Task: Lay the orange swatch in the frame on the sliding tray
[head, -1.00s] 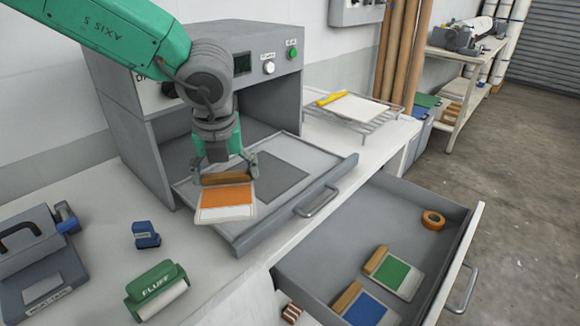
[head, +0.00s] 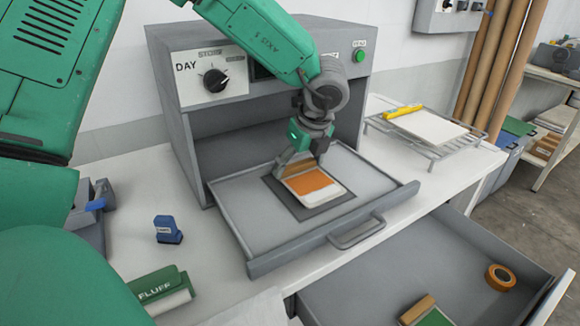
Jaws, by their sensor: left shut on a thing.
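The orange swatch (head: 305,184), an orange block on a white card, is over the dark grey rectangular frame (head: 312,213) on the sliding tray (head: 238,198). The frame's dark border shows around the swatch on the left and near sides. My left gripper (head: 303,167) is shut on the swatch's far edge, and its fingers hide that edge. The swatch looks almost flat; I cannot tell whether it touches the frame. The tray is pulled out of the grey press (head: 185,125). My right gripper is not in view.
A wire rack (head: 437,148) with a white sheet and yellow tool stands right of the press. An open drawer (head: 430,270) below holds an orange tape roll (head: 500,277) and a green swatch (head: 432,316).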

